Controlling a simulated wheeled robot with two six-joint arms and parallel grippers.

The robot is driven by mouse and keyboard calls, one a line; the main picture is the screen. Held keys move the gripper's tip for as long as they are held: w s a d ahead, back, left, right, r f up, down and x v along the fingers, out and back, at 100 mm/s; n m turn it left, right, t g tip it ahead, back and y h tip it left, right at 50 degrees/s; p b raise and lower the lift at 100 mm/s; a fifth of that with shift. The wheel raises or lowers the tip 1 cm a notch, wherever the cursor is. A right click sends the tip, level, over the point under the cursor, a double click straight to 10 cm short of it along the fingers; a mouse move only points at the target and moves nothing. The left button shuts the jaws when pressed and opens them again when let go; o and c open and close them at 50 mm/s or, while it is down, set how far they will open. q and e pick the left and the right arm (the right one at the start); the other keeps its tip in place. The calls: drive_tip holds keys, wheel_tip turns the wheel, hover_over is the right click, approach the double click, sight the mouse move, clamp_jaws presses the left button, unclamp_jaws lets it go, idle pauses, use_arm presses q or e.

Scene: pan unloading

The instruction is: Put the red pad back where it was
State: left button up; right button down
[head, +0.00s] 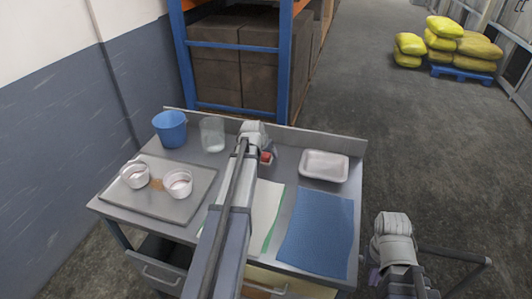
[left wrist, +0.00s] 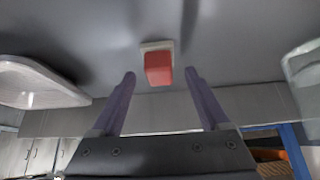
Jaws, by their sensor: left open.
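The red pad (left wrist: 158,68) is a small red block on a small pale square base on the grey worktop. In the head view the red pad (head: 265,157) shows near the back of the table, beside the end of my left arm. My left gripper (left wrist: 160,75) is open, its two purple fingers spread to either side of the pad in the picture. I cannot tell the remaining gap in depth. In the head view my left gripper (head: 268,155) is mostly hidden by its wrist. My right gripper (head: 376,276) is off the table at the lower right, its fingers unclear.
A white tray (head: 324,166) stands right of the pad, a clear glass (head: 212,134) and a blue bucket (head: 170,129) left. A grey board (head: 190,207) holds two white cups. A blue mat (head: 318,232) and a pale green-edged sheet (head: 268,205) lie in front. A raised ledge (head: 300,139) runs along the back.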

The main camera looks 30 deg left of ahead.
use_arm(q)
drive_tip(key=p+v, duration=0.8)
drive_tip(key=v, duration=0.2)
drive_tip(key=shift+s+r, duration=0.25)
drive_tip(key=shift+r, duration=0.1)
drive_tip(key=shift+d, duration=0.1)
drive_tip(key=s+d+f+m+g+h, duration=0.1)
drive_tip(key=s+d+m+g, duration=0.15)
drive_tip(key=d, duration=0.85)
drive_tip(key=s+d+f+m+g, duration=0.15)
drive_tip(key=s+d, duration=0.25)
drive_tip(key=d, duration=0.6)
drive_tip(key=s+d+m+g+y, duration=0.1)
drive_tip(key=s+d+m+g, duration=0.1)
drive_tip(key=s+d, duration=1.2)
drive_tip(key=shift+s+d+f+g, duration=0.25)
drive_tip(key=shift+d+f+g, duration=0.15)
drive_tip(key=shift+f, duration=0.05)
drive_tip(key=shift+f+b, duration=0.35)
drive_tip(key=shift+f, duration=0.15)
